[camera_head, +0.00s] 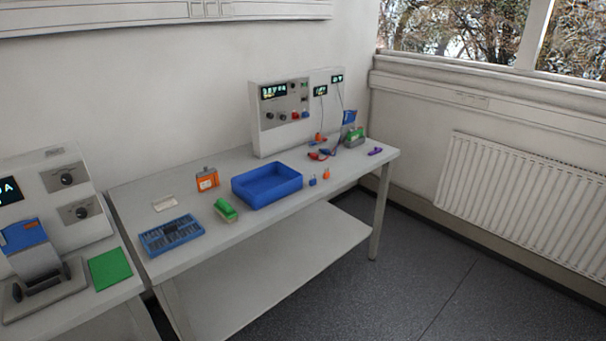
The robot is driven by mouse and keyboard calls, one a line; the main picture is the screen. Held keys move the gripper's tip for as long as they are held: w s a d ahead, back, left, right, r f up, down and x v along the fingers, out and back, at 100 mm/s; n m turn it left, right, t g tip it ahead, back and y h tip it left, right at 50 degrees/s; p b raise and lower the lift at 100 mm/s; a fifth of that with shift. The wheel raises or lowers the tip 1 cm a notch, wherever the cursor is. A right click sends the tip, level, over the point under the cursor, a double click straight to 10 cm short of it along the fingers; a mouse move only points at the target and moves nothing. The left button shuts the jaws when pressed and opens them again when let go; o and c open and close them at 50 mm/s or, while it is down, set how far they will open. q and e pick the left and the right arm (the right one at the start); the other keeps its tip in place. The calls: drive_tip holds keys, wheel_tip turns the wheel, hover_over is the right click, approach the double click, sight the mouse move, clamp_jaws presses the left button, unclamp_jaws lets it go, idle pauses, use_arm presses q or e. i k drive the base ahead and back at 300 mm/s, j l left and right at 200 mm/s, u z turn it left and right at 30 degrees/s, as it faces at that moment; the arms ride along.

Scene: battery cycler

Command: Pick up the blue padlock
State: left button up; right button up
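Neither of my grippers shows in this view.
A blue tray (291,200) lies left of the padlock. Behind stands a grey cycler panel (265,125) with clips and leads. Further left are a green item (225,208), an orange box (207,180) and a blue organiser (171,236). Floor (420,290) at the front right is clear.

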sight(312, 182)
drive_tip(key=i+l+u, duration=0.25)
drive_tip(key=i, duration=0.45)
drive_tip(key=i+l+u, duration=0.2)
drive_tip(key=i+l, duration=0.3)
drive_tip(key=i, duration=0.15)
drive_tip(key=i+l+u, duration=0.25)
drive_tip(key=i+l, duration=0.3)
drive_tip(key=i, duration=0.05)
